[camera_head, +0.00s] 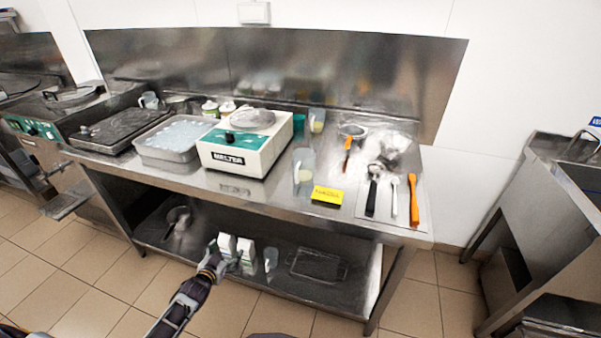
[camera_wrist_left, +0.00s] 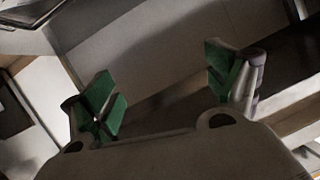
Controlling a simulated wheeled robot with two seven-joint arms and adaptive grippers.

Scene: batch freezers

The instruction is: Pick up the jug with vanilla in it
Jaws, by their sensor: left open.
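A clear jug (camera_head: 304,165) with pale yellow contents stands upright on the steel table, right of the white melter. A second clear jug (camera_head: 317,121) with pale yellow contents stands behind it, near the back. I cannot tell from the pictures which one holds vanilla. My left gripper (camera_head: 215,264) is low in front of the table, near the lower shelf and well apart from both jugs. In the left wrist view its green-padded fingers (camera_wrist_left: 165,88) are spread with nothing between them. My right gripper is not in view.
A yellow note (camera_head: 327,195) with small dark writing lies before the front jug. The melter (camera_head: 246,146) is to its left; utensils lie on a tray (camera_head: 420,212) to its right. White cartons (camera_head: 227,244) stand on the lower shelf by my gripper. The tabletop's front edge lies above my gripper.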

